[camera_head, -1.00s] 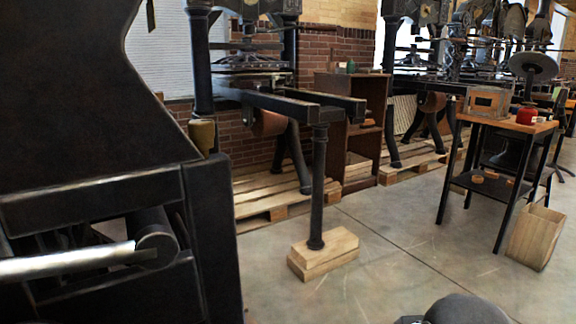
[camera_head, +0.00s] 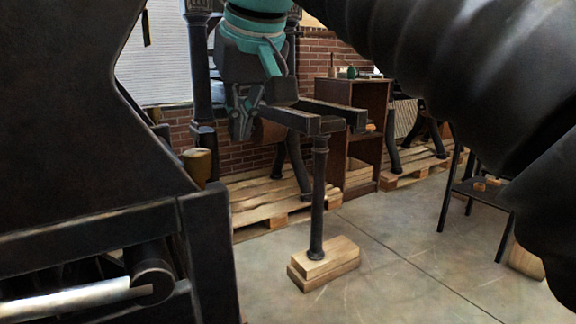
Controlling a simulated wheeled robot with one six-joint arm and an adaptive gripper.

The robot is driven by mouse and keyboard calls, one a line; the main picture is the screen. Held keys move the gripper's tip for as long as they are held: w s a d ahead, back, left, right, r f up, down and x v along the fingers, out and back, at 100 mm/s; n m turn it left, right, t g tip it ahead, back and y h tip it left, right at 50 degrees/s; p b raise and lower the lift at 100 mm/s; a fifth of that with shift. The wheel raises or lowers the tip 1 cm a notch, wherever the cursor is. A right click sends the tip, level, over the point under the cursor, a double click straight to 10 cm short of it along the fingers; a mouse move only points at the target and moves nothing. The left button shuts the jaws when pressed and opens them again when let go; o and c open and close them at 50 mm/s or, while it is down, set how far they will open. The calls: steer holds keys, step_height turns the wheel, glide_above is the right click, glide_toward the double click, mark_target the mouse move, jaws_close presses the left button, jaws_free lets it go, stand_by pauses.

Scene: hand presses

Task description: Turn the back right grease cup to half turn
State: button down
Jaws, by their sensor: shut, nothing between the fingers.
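A small brass-coloured grease cup (camera_head: 198,166) stands upright on the right rear part of the large dark press (camera_head: 80,110) at the left. Its turn position cannot be read at this size. My gripper (camera_head: 240,132) hangs in the upper middle with its fingers pointing down. It is shut and empty, up and to the right of the cup, and apart from it in the picture. No other grease cup is clearly in view.
My arm covers the upper right. Behind the gripper is another press with a dark post (camera_head: 318,200) on a wooden block (camera_head: 325,262). A wooden cabinet (camera_head: 365,100) and pallets (camera_head: 265,198) stand behind. Bare concrete floor (camera_head: 400,260) lies at the centre right.

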mark_target(193, 152)
steer(key=a+r, duration=0.3)
steer(key=a, duration=0.1)
step_height(193, 152, down, 6)
steer(key=b, duration=0.3)
steer(key=shift+s+d+f+n+b, duration=0.25)
steer(key=shift+s+n+b, duration=0.05)
steer(key=shift+s+n, duration=0.1)
steer(key=shift+w+a, duration=0.1)
steer(key=shift+a, duration=0.05)
stand_by(0.4)
steer(key=shift+s+a+r+p, duration=0.1)
steer(key=shift+s+a+p, duration=0.4)
steer(key=shift+p, duration=0.35)
steer(key=shift+s+a+p, duration=0.25)
steer(key=shift+a+p, duration=0.4)
steer(key=shift+p, duration=0.15)
steer(key=shift+s, duration=0.2)
steer(key=shift+s+d, duration=0.1)
steer(key=shift+s, duration=0.05)
steer(key=shift+r+p, duration=0.3)
steer(key=shift+r, duration=2.65)
